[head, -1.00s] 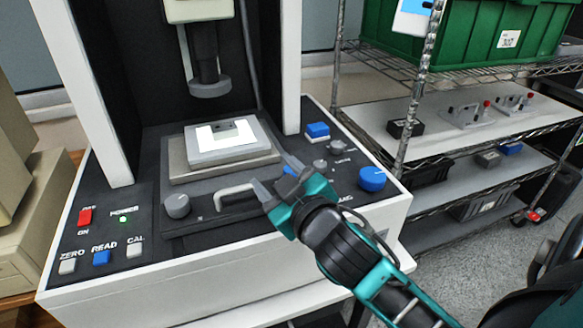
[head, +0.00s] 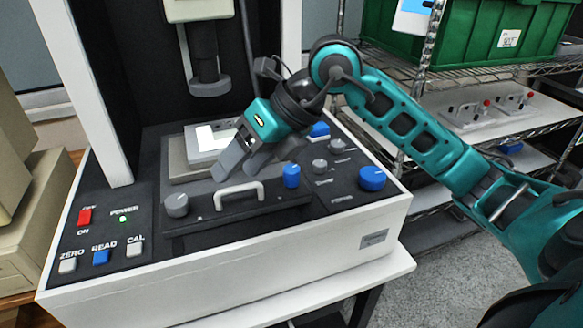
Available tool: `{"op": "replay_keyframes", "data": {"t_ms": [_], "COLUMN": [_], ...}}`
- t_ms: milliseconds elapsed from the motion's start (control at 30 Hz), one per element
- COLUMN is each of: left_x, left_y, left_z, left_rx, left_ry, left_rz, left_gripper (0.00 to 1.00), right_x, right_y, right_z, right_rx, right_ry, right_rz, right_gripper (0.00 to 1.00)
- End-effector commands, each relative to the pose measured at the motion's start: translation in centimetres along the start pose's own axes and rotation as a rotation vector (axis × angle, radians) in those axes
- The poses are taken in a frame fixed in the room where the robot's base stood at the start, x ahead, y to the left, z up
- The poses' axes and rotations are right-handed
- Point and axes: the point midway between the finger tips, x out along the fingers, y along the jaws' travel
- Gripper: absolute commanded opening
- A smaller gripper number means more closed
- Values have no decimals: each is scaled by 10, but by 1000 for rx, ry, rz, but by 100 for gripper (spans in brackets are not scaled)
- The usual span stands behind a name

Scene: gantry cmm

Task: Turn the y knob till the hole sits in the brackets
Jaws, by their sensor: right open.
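My right gripper (head: 233,172) is open, pointing down and left in front of the stage plate (head: 178,160). Its fingers look empty. The lit white specimen plate (head: 207,139) sits on the stage; the gripper covers its right part, so its hole and the brackets are hidden. A grey knob (head: 177,205) stands at the stage's front left. A blue knob (head: 291,175) stands at its front right, just right of the fingers and apparently apart from them. No legible label shows which is the y knob. My left gripper is not in view.
A pale handle (head: 238,192) rises between those knobs. A larger blue knob (head: 372,178) and small grey knobs (head: 320,166) are on the right panel. The probe column (head: 208,80) hangs above the stage. A wire shelf with a green crate (head: 490,35) stands right.

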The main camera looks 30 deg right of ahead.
Motion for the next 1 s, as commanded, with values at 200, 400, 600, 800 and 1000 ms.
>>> {"op": "replay_keyframes", "data": {"t_ms": [200,400,600,800,1000], "left_x": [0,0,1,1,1], "left_y": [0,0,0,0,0], "left_z": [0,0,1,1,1], "left_rx": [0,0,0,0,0], "left_ry": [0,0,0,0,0], "left_rz": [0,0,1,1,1], "left_gripper": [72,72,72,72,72], "right_x": [-55,-73,-49,-12,16], "right_y": [-79,-101,-116,-139,-157], "right_z": [6,4,0,-4,-7], "right_rx": [87,136,139,138,137], "right_ry": [47,59,64,65,64], "right_rz": [-443,-571,-571,-569,-569], "right_gripper": [61,61,61,61,61]}}
